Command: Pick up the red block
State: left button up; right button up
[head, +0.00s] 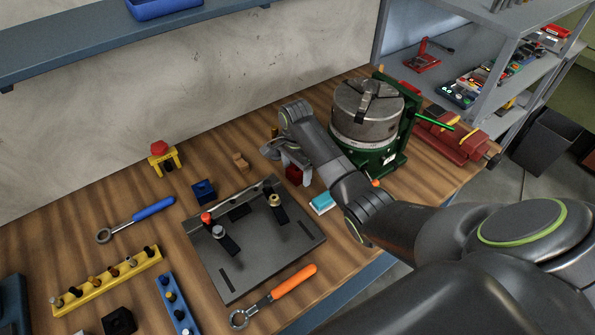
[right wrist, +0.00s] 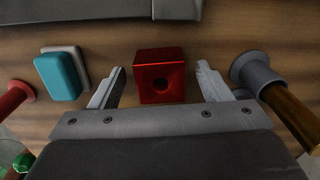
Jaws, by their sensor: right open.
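In the right wrist view my right gripper (right wrist: 160,86) is open, with one finger on each side of the block and a gap on both sides. In the head view the block (head: 294,175) is partly hidden by my right gripper (head: 289,163), which is low over the bench. My left gripper is not in view.
A teal and white block (head: 322,203) lies close by; it also shows in the right wrist view (right wrist: 60,75). A black fixture plate (head: 240,265) lies in front. A green-based chuck (head: 365,125) stands at the right. A small wooden piece (head: 240,160) is to the left.

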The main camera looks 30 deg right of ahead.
jog(key=shift+f, duration=0.5)
jog(key=c, duration=1.2)
jog(key=shift+r, duration=0.15)
